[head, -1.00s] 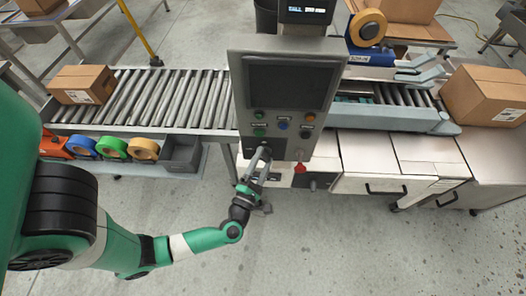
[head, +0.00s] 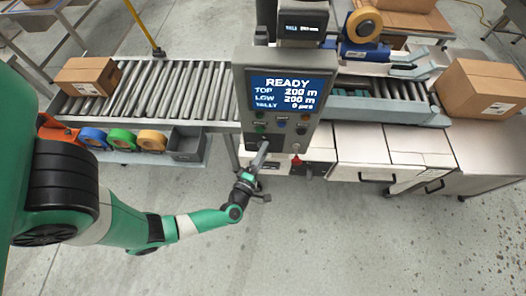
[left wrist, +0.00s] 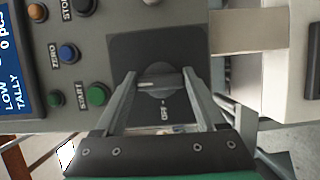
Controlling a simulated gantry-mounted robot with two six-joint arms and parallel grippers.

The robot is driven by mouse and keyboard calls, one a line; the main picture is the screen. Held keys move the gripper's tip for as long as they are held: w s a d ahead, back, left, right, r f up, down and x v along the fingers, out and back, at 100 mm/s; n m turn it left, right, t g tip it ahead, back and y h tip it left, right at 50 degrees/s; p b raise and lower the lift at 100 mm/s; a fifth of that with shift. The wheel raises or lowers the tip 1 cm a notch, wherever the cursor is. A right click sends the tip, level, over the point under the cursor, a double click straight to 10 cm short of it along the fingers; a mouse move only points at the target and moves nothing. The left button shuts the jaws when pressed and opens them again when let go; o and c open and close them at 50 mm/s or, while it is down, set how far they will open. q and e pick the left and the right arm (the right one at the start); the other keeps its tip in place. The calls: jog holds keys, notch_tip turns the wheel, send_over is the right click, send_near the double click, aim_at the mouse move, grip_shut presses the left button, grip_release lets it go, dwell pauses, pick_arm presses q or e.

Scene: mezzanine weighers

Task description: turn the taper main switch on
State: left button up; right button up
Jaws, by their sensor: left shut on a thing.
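The taper's control panel (head: 240,95) stands at the centre of the head view, its screen (head: 288,92) lit with READY, TOP 200 m, LOW 200 m and TALLY 0 pcs. The main switch is a dark round knob (left wrist: 158,98) on a black plate (left wrist: 126,48) in the left wrist view, with an OFF label beside it. My left gripper (left wrist: 160,76) is shut on this knob, one finger on each side. In the head view my left gripper (head: 261,152) reaches the panel's lower part and hides most of the knob. My right gripper is not in view.
Coloured buttons, including green START (left wrist: 97,95) and blue ZERO (left wrist: 68,53), sit close to the switch. A red knob (head: 296,161) is just right of the panel's lower edge. Left are a roller conveyor (head: 170,92), a carton (head: 88,77) and tape rolls (head: 122,139). Floor in front is clear.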

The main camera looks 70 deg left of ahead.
pick_arm(q)
jog(key=o, duration=1.3)
jog(key=shift+p+v, duration=0.6)
jog(key=shift+v, duration=5.2)
jog(key=shift+r, duration=0.1)
